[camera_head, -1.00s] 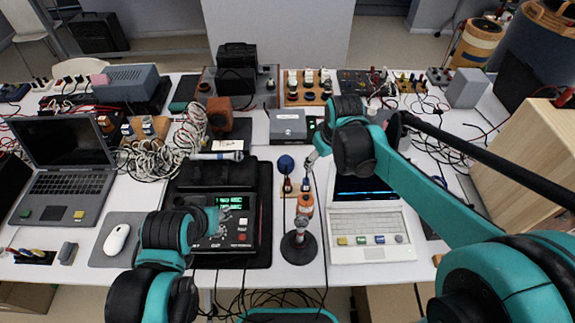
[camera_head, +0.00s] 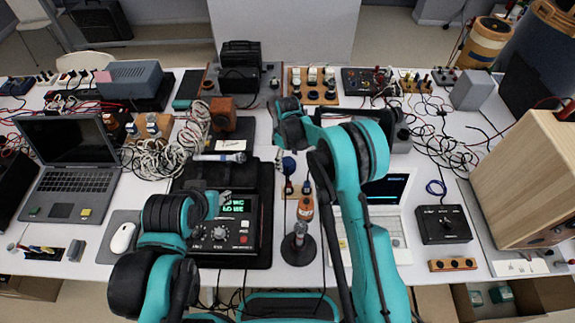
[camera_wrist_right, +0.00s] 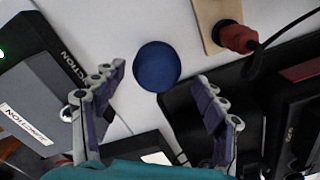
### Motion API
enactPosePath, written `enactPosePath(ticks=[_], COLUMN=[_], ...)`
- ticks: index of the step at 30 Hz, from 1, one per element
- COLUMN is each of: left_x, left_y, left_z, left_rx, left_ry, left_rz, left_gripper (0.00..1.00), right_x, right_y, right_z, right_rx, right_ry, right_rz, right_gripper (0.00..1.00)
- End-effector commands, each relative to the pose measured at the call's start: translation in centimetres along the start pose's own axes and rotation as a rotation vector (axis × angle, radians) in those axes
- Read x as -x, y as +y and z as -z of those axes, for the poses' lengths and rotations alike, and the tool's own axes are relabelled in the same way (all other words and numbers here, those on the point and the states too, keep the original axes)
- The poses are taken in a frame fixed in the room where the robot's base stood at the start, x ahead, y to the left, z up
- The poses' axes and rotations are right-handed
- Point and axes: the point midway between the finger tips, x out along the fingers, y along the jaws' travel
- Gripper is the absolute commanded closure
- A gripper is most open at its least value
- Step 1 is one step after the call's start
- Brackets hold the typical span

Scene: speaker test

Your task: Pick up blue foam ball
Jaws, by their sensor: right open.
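The blue foam ball (camera_head: 289,166) sits near the middle of the table, behind an orange-and-black item (camera_head: 305,207). In the right wrist view the ball (camera_wrist_right: 157,66) shows ahead of and between the spread fingers of my right gripper (camera_wrist_right: 160,77), with space on both sides. The right gripper (camera_head: 280,157) is open and empty, close beside the ball in the head view and partly hidden by its own wrist. My left gripper (camera_head: 223,200) is over the black console at the left; its fingers are too small to judge.
A black console (camera_head: 222,236) with a green display stands left of the ball. A microphone on a round stand (camera_head: 298,246) is in front. A white laptop (camera_head: 398,240) is to the right, partly behind my arm.

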Motion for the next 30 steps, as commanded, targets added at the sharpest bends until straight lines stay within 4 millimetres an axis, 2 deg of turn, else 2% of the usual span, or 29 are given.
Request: enactPosePath(ticks=[8, 15, 16, 20, 30], left_x=[-1.4, -1.4, -1.4, -1.4, -1.4], left_y=[0.0, 0.0, 0.0, 0.0, 0.0], left_z=[-1.0, -1.0, -1.0, -1.0, -1.0], left_rx=[0.0, 0.0, 0.0, 0.0, 0.0], left_ry=[0.0, 0.0, 0.0, 0.0, 0.0], left_rz=[0.0, 0.0, 0.0, 0.0, 0.0], left_gripper=[0.59, 0.59, 0.59, 0.59, 0.59], right_x=[-4.2, -4.5, -4.5, -4.5, -4.5], right_y=[0.4, 0.4, 0.4, 0.4, 0.4], right_z=[0.3, 0.3, 0.3, 0.3, 0.3], right_rx=[-0.001, -0.001, -0.001, -0.001, -0.001], right_ry=[0.001, 0.001, 0.001, 0.001, 0.001], right_rz=[-0.001, -0.001, -0.001, -0.001, -0.001], right_gripper=[0.28, 0.28, 0.31, 0.64, 0.65])
